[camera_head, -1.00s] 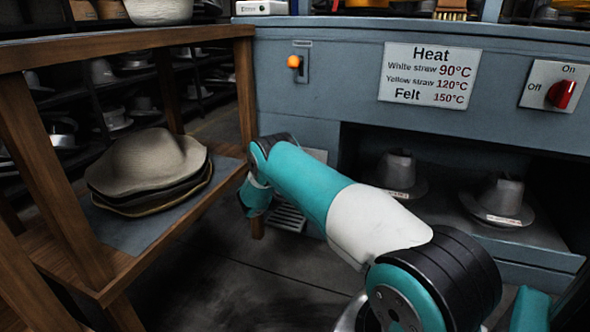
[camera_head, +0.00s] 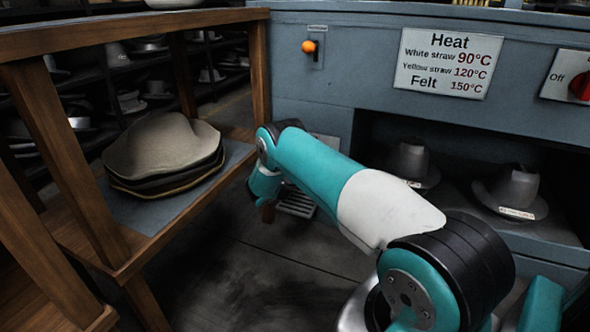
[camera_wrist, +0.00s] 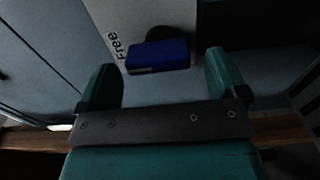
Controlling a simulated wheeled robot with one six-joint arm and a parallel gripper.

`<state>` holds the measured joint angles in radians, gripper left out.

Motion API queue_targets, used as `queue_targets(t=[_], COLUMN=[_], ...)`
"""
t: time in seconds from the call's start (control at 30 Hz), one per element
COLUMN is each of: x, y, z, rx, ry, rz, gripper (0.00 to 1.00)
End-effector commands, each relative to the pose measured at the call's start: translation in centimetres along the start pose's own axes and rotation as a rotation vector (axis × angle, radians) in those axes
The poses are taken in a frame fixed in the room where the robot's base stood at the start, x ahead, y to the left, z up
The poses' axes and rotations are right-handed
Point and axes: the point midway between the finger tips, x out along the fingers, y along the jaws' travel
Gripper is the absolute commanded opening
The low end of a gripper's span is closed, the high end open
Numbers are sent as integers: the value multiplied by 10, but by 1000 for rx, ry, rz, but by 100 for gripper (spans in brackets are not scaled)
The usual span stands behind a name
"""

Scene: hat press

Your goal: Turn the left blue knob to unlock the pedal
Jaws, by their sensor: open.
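The blue knob (camera_wrist: 158,56) shows in the wrist view on a pale plate (camera_wrist: 120,20) marked "Free". It is a dark blue block with its long side nearly level in that picture. My gripper (camera_wrist: 163,75) is open in the wrist view, with one teal finger to each side of the knob. The knob lies just beyond the fingertips, between them, and I see no contact. In the head view my arm hides the knob. The pedal (camera_head: 297,203) appears as a ribbed grey piece low on the machine, partly behind my arm.
A wooden shelf (camera_head: 75,17) with stacked felt hats (camera_head: 165,150) stands close on the left. The grey-blue machine (camera_head: 360,75) carries an orange-tipped lever (camera_head: 309,47), a heat sign (camera_head: 443,63) and a red switch (camera_head: 580,88). Metal hat forms (camera_head: 510,193) sit in its recess. The floor between is clear.

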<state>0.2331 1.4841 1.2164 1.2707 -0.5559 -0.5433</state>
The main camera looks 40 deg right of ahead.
Motion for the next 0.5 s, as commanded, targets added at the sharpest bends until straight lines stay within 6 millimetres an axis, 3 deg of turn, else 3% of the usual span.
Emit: queue_targets(t=[0.3, 0.5], x=[-76, -84], y=[8, 9], z=[0, -2], rx=[-6, -3], ry=[4, 2], rz=[0, 0], gripper=[92, 92])
